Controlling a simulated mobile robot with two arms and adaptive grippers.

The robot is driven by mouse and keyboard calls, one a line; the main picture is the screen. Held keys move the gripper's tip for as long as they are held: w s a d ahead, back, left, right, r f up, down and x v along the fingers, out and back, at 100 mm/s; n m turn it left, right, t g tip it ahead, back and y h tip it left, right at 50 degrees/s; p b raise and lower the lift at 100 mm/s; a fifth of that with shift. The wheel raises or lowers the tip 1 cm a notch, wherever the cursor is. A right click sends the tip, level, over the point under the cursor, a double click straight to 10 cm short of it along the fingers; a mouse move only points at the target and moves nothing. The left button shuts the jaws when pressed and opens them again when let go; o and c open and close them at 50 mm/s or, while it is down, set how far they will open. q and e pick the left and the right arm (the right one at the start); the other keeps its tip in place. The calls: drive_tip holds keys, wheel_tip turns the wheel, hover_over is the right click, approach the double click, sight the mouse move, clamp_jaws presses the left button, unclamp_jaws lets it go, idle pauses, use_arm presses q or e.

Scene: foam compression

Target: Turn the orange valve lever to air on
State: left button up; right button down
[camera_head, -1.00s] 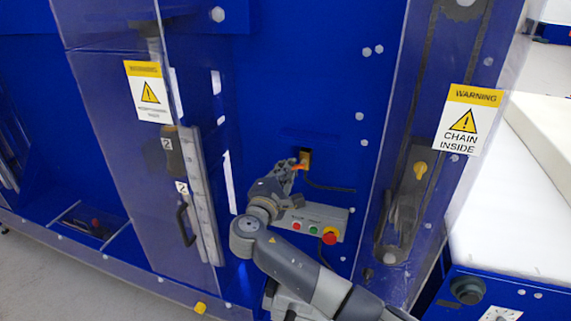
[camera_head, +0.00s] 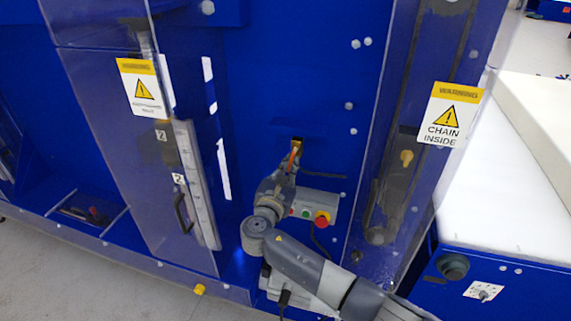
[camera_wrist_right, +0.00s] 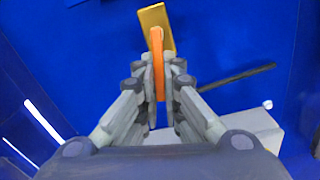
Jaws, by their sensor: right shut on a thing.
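The orange valve lever (camera_head: 292,157) is on the blue machine front, below a brass-coloured valve body (camera_head: 297,143). In the right wrist view the lever (camera_wrist_right: 157,65) runs up and down between the fingers, its top over the brass plate (camera_wrist_right: 154,18). My right gripper (camera_head: 287,168) is shut on the lever, with one finger on each side; it also shows in the right wrist view (camera_wrist_right: 159,75). The lower part of the lever is partly hidden by the fingers. My left gripper is not in view.
A grey control box (camera_head: 318,205) with coloured buttons and a red emergency stop (camera_head: 322,218) sits just below right of the gripper. A dark cable (camera_head: 325,176) runs beside the valve. Clear guards with warning signs stand left and right (camera_head: 453,115).

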drive_tip(key=shift+d+r+n, duration=0.35)
drive_tip(key=shift+d+n, duration=0.15)
drive_tip(key=shift+n, duration=0.6)
drive_tip(key=c, duration=1.7)
unclamp_jaws()
drive_tip(key=shift+s+f, duration=0.1)
drive_tip(key=shift+f, duration=0.05)
drive_tip(key=v, duration=1.2)
